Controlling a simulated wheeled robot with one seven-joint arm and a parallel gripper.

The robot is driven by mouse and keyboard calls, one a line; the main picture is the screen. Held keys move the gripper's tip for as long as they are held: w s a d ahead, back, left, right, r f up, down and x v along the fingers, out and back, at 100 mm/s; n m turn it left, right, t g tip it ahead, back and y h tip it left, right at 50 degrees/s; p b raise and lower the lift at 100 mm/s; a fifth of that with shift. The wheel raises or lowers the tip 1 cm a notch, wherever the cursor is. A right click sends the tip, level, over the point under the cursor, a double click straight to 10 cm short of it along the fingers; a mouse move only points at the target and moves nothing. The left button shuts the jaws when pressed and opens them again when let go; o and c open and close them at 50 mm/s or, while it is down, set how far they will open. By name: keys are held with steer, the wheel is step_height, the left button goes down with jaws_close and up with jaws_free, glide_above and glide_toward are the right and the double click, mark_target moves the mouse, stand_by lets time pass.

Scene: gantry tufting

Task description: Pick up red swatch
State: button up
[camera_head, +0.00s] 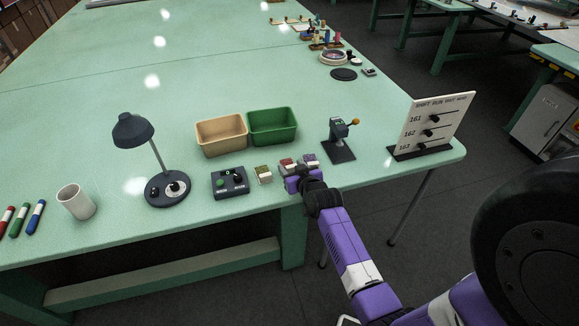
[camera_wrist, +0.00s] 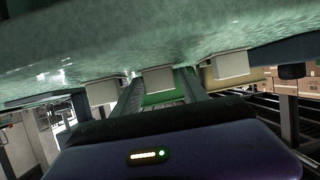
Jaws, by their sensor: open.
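The red swatch (camera_head: 287,164) is a small block with a red top, standing near the table's front edge between an olive-yellow swatch (camera_head: 264,174) and a purple-blue swatch (camera_head: 311,160). My gripper (camera_head: 298,181) is right in front of it and hides its lower part. In the wrist view the table is at the top, and three pale blocks hang below it in the picture. The open fingers (camera_wrist: 161,82) point at the middle pale block (camera_wrist: 158,78), which lies between them in the picture. Its colored face does not show there, and I cannot tell any contact.
A tan bin (camera_head: 221,148) and a green bin (camera_head: 272,140) stand behind the swatches. A black control box (camera_head: 230,191) and a lamp (camera_head: 168,190) are to the left. A lever stand (camera_head: 338,152) and a white sign board (camera_head: 430,122) are to the right.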

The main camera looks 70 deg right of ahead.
steer(key=shift+w, duration=0.1)
steer(key=c, duration=1.1)
steer(key=shift+r, duration=0.15)
